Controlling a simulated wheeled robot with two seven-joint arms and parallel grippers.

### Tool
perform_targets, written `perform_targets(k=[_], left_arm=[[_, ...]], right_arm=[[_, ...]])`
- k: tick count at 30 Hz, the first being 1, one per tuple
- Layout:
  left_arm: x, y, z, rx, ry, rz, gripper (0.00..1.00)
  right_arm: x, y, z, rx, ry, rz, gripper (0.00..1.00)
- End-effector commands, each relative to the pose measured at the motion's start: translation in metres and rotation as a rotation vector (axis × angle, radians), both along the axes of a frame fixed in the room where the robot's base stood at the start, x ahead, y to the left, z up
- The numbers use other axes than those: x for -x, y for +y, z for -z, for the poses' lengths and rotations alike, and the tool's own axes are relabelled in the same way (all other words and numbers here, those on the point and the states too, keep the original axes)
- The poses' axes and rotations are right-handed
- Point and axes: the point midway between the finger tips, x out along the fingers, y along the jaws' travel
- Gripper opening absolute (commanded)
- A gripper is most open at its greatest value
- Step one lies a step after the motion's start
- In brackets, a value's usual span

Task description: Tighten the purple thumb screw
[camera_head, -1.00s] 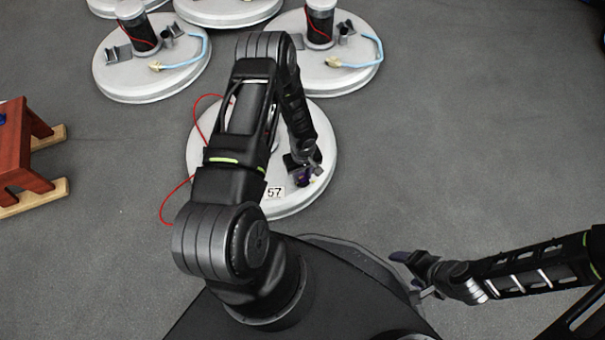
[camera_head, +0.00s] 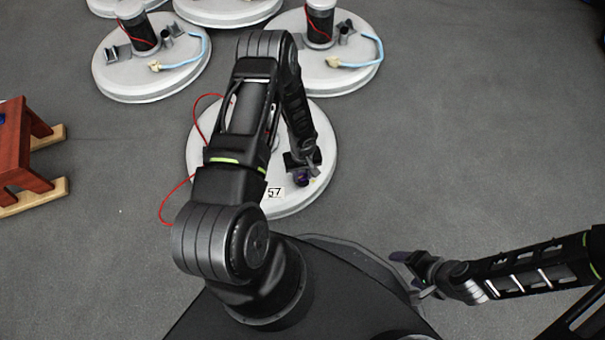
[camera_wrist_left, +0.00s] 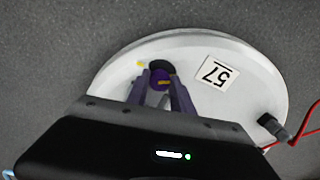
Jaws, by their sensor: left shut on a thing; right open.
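In the head view the left gripper (camera_head: 303,174) is low over the right part of the white lid (camera_head: 230,190), beside the label 57; the screw is small and partly hidden there. My right gripper (camera_head: 408,262) is open and empty, off the lid to the lower right.
Similar white lids with black cylinders and blue hoses (camera_head: 195,62) stand at the back. A red wooden stand (camera_head: 22,150) is at the left. A red cable (camera_head: 170,203) loops left of the near lid. The floor at the right is clear.

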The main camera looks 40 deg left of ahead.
Motion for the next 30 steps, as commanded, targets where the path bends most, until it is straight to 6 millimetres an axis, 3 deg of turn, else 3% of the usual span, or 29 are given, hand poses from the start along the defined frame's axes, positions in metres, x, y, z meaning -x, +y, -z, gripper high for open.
perform_targets(k=[30], left_arm=[[0.000, 0.002, 0.000, 0.000, 0.000, 0.912, 0.00]], right_arm=[[-0.003, 0.001, 0.020, 0.002, -0.009, 0.004, 0.73]])
